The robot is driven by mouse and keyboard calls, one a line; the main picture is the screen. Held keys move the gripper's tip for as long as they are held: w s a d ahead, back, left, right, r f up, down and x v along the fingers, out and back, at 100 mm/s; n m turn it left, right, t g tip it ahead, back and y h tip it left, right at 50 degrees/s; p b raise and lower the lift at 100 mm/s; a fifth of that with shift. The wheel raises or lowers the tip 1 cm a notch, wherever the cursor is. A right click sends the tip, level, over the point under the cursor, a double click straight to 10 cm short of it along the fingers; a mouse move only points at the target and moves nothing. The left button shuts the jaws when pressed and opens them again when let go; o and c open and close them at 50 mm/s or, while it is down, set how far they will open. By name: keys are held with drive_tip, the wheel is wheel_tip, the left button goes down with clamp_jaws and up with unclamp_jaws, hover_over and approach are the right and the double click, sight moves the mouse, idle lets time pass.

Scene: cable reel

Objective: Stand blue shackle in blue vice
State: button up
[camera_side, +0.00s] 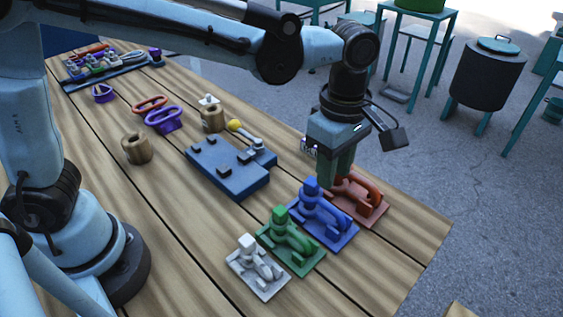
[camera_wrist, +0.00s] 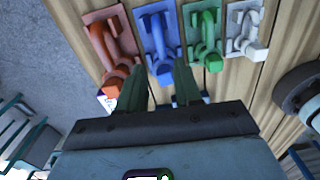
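The blue vice (camera_side: 327,223) stands in a row of coloured vices near the table's right end, between the green and red ones. It also shows at the top of the wrist view (camera_wrist: 158,25). Curved blue parts rise from its plate; I cannot tell whether one of them is the blue shackle. My gripper (camera_side: 335,176) points down beside the blue and red vices, at their far end. In the wrist view my gripper's green fingers (camera_wrist: 160,72) are apart, with the blue vice's knob end showing between them. Nothing is visibly held.
A red vice (camera_side: 372,208), green vice (camera_side: 300,263) and white vice (camera_side: 262,285) stand close by. A blue block fixture (camera_side: 235,180) lies behind. Orange (camera_side: 150,104) and purple (camera_side: 163,120) rings and wooden cylinders (camera_side: 137,149) lie farther left. Table's left-front planks are bare.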

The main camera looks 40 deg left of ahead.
sight(329, 204)
drive_tip(key=shift+d+f, duration=0.1)
drive_tip(key=shift+f, duration=3.95)
clamp_jaws()
drive_tip(key=shift+r, duration=2.55)
